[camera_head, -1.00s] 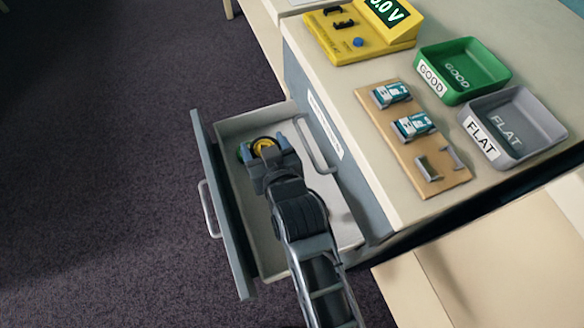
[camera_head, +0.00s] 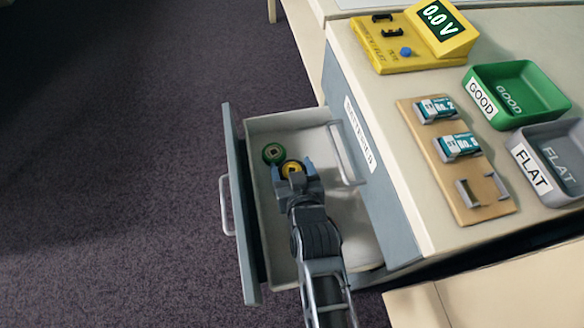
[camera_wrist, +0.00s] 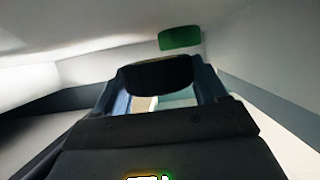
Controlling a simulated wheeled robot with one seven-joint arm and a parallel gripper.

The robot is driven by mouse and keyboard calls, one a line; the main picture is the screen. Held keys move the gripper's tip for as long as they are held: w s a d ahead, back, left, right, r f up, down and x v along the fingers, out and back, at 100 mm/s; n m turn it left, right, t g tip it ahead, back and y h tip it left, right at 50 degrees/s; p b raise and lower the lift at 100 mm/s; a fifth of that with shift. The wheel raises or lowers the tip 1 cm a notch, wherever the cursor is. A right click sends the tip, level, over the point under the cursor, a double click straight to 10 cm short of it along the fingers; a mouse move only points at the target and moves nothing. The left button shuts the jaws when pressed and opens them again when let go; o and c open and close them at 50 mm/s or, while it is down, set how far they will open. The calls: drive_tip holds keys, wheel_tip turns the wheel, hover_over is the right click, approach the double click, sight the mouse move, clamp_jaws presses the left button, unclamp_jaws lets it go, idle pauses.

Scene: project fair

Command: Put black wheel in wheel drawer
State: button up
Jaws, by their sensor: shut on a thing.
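The black wheel (camera_head: 291,168) has a yellow hub and is between the fingers of my gripper (camera_head: 292,167), which is shut on it. In the head view they are over or inside the open drawer (camera_head: 262,222), near its far end; the height above the floor is hard to tell. In the wrist view the dark tread of the black wheel (camera_wrist: 158,74) spans the fingers. A green wheel (camera_head: 273,153) lies in the drawer, up and left of the held wheel. It shows as a green shape in the wrist view (camera_wrist: 180,38).
The drawer front (camera_head: 240,215) with its handle faces left. A closed front with a handle (camera_head: 345,153) and a label rises on the right. On the tabletop are a yellow tester (camera_head: 400,55), a battery board (camera_head: 445,140), a green tray (camera_head: 545,82) and a grey tray (camera_head: 530,150).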

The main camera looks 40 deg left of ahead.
drive_tip(key=shift+s+d+f+b, duration=0.1)
drive_tip(key=shift+d+f+b, duration=0.05)
drive_tip(key=shift+f+b, duration=0.4)
drive_tip(key=o, duration=1)
drive_tip(key=shift+f, duration=0.25)
drive_tip(key=shift+r, duration=0.1)
drive_tip(key=shift+r+p, duration=0.6)
drive_tip(key=shift+p, duration=0.15)
drive_tip(key=p+v, duration=0.2)
drive_tip(key=v, duration=0.5)
drive_tip(key=shift+r, duration=0.3)
